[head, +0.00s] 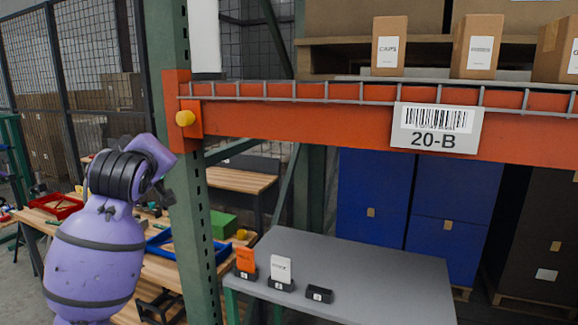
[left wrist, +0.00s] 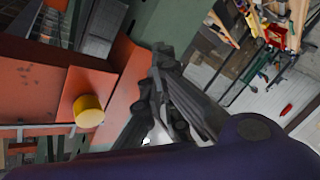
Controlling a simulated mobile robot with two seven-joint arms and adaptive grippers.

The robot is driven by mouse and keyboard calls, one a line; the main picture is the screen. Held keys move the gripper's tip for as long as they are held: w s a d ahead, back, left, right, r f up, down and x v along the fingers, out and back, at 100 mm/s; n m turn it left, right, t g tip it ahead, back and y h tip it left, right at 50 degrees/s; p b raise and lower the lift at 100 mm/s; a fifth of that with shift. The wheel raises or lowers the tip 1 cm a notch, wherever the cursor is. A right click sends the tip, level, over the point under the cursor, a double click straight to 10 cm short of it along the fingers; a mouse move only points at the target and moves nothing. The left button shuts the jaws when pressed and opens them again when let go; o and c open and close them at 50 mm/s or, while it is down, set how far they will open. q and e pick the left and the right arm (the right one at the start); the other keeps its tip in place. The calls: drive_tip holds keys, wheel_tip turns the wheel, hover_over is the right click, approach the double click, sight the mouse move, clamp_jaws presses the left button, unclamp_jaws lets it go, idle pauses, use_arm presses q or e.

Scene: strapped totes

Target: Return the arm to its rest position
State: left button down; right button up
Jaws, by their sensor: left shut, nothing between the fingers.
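My left arm, purple with dark bands, comes up at the left of the head view. Its left gripper (head: 163,190) is a small dark shape beside the green rack post (head: 187,220), partly hidden by the wrist. In the left wrist view the dark fingers (left wrist: 163,62) are shut and empty. They appear close to the orange beam end (left wrist: 120,85); I cannot tell if they touch it. My right gripper is in neither view.
An orange beam (head: 300,121) with label 20-B crosses the head view, with a yellow knob (head: 185,118) at its left end. Boxes (head: 388,46) stand above it. A grey table (head: 370,275) below holds small card holders. A wooden workbench (head: 160,270) stands behind my arm.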

use_arm(q)
drive_tip(key=s+f+m+g, duration=0.2)
drive_tip(key=s+f, duration=0.4)
drive_tip(key=f, duration=0.6)
drive_tip(key=s+d+f+m+g, duration=0.15)
drive_tip(key=s+f, duration=0.45)
drive_tip(key=f, duration=0.6)
drive_tip(key=s+f+m+g, duration=0.25)
drive_tip(key=s+f, duration=0.35)
drive_tip(key=f, duration=0.6)
drive_tip(key=s+d+f+m+g+h, duration=0.1)
drive_tip(key=s+f+m+g, duration=0.3)
drive_tip(key=s, duration=0.7)
drive_tip(key=s+d+f+n+g, duration=0.1)
drive_tip(key=s+d+f, duration=0.1)
drive_tip(key=s+f, duration=0.7)
drive_tip(key=s+d+f+m+g+h, duration=0.1)
drive_tip(key=s+f+m+g, duration=0.15)
drive_tip(key=s, duration=1.15)
drive_tip(key=w+d+f+t, duration=0.2)
drive_tip(key=w+f+t, duration=0.1)
drive_tip(key=f, duration=0.3)
drive_tip(key=w+d+f+t+h, duration=0.1)
drive_tip(key=w+d+f+t, duration=0.2)
drive_tip(key=f, duration=0.4)
drive_tip(key=shift+w, duration=0.45)
drive_tip(key=shift+n, duration=0.25)
